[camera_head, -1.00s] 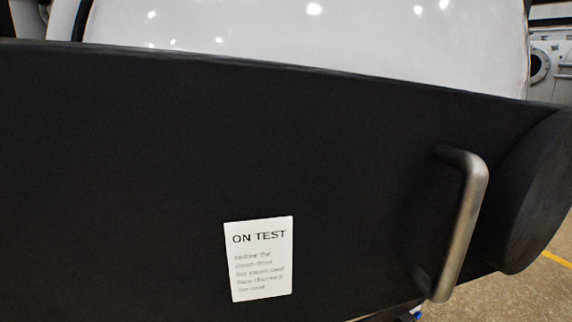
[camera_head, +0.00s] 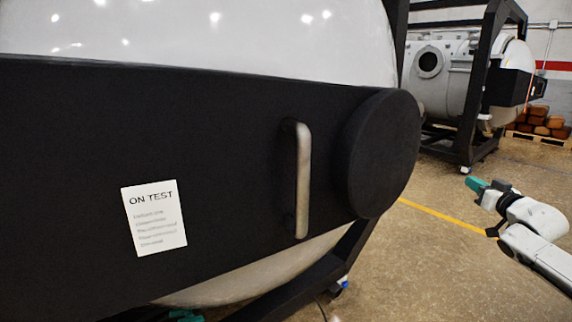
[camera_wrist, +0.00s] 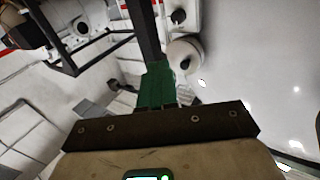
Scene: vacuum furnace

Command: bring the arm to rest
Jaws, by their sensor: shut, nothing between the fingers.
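My white arm reaches in from the right edge of the head view. My green gripper (camera_head: 474,183) is at its far end, to the right of the furnace door and clear of it, over open floor. In the wrist view the green fingers (camera_wrist: 155,88) are together with nothing between them. The vertical metal handle (camera_head: 302,180) on the black door band (camera_head: 235,125) is apart from my gripper.
A white "ON TEST" notice (camera_head: 154,217) is on the band. A black round boss (camera_head: 382,153) sticks out right of the handle. A second furnace (camera_head: 440,85) in a black frame stands behind, near a loaded pallet (camera_head: 540,128). The floor between is clear.

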